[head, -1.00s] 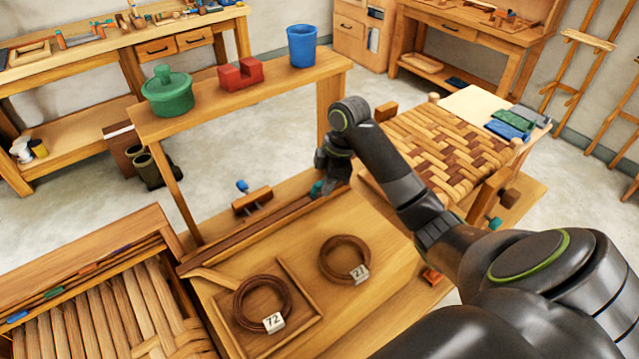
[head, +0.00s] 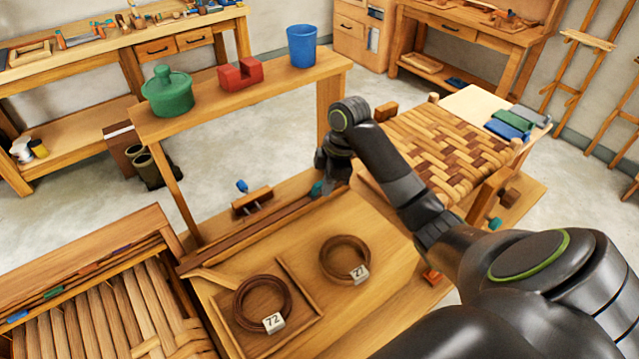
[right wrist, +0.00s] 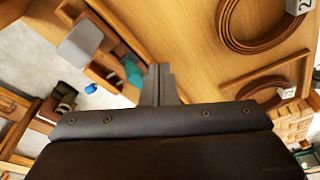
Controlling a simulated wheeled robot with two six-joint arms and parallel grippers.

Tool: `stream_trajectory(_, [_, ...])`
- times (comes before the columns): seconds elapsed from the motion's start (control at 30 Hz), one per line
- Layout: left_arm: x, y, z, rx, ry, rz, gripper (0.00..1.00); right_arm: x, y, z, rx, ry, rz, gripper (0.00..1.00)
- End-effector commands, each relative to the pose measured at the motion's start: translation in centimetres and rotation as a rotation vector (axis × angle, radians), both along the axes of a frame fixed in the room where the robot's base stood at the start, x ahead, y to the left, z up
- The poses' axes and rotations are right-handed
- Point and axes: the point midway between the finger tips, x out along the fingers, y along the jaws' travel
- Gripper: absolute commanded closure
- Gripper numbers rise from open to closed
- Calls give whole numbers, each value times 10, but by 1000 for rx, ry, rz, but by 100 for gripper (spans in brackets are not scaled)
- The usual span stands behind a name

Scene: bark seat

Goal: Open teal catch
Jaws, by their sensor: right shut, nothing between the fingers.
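The teal catch (head: 317,189) sits at the far right end of the long wooden rail on the bench, and it also shows in the right wrist view (right wrist: 132,73). My right gripper (head: 331,185) is right beside the catch, on its right side, and partly blocks the view of that end of the rail. In the right wrist view its fingers (right wrist: 160,84) are together with nothing between them. The catch lies just left of the fingertips there; I cannot tell whether they touch. My left gripper is not in view.
A raised shelf (head: 215,105) behind the rail carries a green pot (head: 168,93), a red block (head: 240,74) and a blue cup (head: 302,46). Two brown coils (head: 262,304) lie on the bench in front. A woven seat (head: 440,150) stands close to my right arm.

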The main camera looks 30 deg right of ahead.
Motion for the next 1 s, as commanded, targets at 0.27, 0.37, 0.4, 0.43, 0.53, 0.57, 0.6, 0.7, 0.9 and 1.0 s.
stream_trajectory(0.27, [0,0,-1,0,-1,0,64,0,0,-2,0,0,0,100])
stream_trajectory(0.37, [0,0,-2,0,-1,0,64,0,0,-6,0,1,0,100])
stream_trajectory(0.4, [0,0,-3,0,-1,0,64,0,0,-8,0,1,0,100])
stream_trajectory(0.43, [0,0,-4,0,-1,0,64,0,0,-9,0,1,0,100])
stream_trajectory(0.53, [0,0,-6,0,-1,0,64,0,0,-14,1,2,1,100])
stream_trajectory(0.57, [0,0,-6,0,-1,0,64,0,0,-16,1,2,0,100])
stream_trajectory(0.6, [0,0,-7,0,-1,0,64,0,0,-18,1,2,0,100])
stream_trajectory(0.7, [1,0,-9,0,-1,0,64,0,0,-22,0,1,0,100])
stream_trajectory(0.9, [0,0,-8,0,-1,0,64,0,0,-22,0,0,0,100])
stream_trajectory(1.0, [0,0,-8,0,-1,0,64,0,0,-22,0,0,0,100])
